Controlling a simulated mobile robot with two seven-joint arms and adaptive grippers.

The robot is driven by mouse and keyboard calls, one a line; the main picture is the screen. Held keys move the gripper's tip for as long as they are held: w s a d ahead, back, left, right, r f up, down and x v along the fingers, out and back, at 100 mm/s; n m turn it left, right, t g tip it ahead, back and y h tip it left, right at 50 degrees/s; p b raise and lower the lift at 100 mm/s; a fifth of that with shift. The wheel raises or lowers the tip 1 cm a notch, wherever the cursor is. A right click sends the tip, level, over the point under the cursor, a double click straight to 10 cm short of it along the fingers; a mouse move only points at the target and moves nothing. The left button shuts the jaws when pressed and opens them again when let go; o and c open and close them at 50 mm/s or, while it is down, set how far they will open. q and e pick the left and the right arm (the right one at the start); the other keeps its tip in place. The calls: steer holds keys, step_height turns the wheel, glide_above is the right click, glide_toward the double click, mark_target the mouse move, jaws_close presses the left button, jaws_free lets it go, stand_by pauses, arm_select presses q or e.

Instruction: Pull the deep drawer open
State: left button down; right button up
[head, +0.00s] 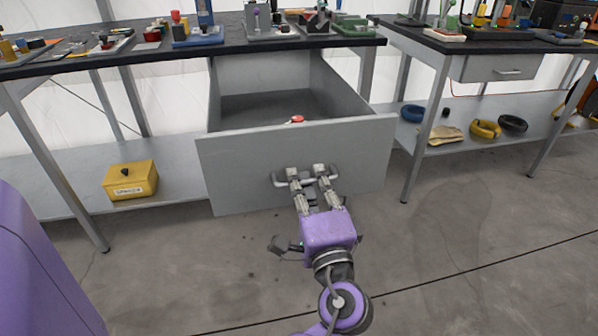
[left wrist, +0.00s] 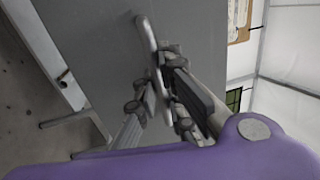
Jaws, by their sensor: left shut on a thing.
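The deep drawer (head: 240,160) is a grey metal box under the dark-topped bench, and it stands pulled well out. Its inside shows, with a small red and white thing (head: 295,119) in it. A bar handle (head: 281,181) runs across the drawer front. My left gripper (head: 307,176) is shut on this handle, with its fingers at the bar. In the left wrist view the handle (left wrist: 147,40) runs between the fingers of my left gripper (left wrist: 163,72), against the grey drawer front (left wrist: 95,45). My right gripper does not show in either view.
A yellow box (head: 131,181) stands on the lower shelf left of the drawer. The bench top (head: 110,56) carries several tools and parts. A second bench at right has a shallow drawer (head: 497,68) and coloured rolls on its shelf. The floor (head: 450,260) in front is clear.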

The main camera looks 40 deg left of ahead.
arm_select(q)
steer(key=shift+v, duration=0.85)
steer(key=shift+r, duration=0.15)
steer(key=c, duration=2.1)
jaws_free()
